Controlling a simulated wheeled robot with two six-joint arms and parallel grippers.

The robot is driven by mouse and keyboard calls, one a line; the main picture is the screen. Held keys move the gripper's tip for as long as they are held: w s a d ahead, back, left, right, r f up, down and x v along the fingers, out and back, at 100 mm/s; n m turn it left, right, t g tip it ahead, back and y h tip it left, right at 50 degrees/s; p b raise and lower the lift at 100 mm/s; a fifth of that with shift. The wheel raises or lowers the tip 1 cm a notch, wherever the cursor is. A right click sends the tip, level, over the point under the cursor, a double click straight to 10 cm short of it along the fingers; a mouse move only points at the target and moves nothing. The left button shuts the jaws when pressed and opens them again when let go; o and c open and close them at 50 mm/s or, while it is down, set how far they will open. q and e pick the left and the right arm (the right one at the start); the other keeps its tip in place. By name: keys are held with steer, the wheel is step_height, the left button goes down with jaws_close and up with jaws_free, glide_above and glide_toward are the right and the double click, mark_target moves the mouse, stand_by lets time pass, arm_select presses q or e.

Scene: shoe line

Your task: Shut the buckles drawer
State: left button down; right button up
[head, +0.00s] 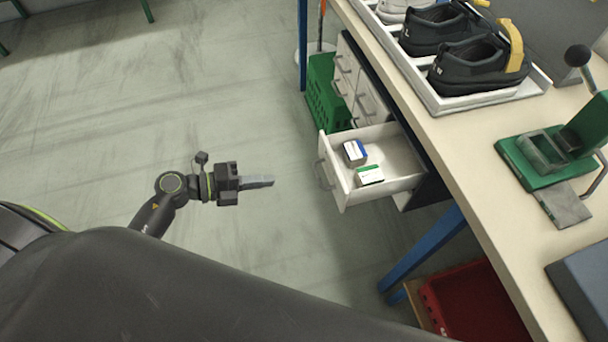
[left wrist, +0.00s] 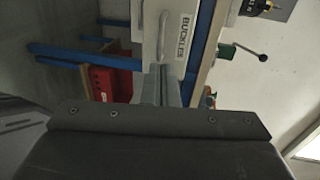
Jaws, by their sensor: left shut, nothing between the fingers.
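The buckles drawer (head: 345,188) is a white drawer pulled out from the cabinet under the bench, with its grey handle (head: 324,174) facing left. Two small boxes lie in it, one blue and white (head: 355,152) and one green and white (head: 369,175). My left gripper (head: 272,181) is shut and empty, to the left of the drawer front and apart from it. In the left wrist view the shut fingers (left wrist: 161,86) point toward the drawer front (left wrist: 182,40), labelled BUCKLES, with its handle beside the label. My right gripper is not in view.
The workbench (head: 440,130) holds a white tray (head: 455,103) of dark shoes and a green press (head: 560,150). Other drawers (head: 347,72) beside the open one look shut. A green crate (head: 325,95), a blue bench leg (head: 425,248) and a red bin (head: 470,300) stand near. The floor to the left is clear.

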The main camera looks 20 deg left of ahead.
mark_target(317, 175)
arm_select(q)
steer(key=x, duration=1)
steer(key=shift+p, duration=0.3)
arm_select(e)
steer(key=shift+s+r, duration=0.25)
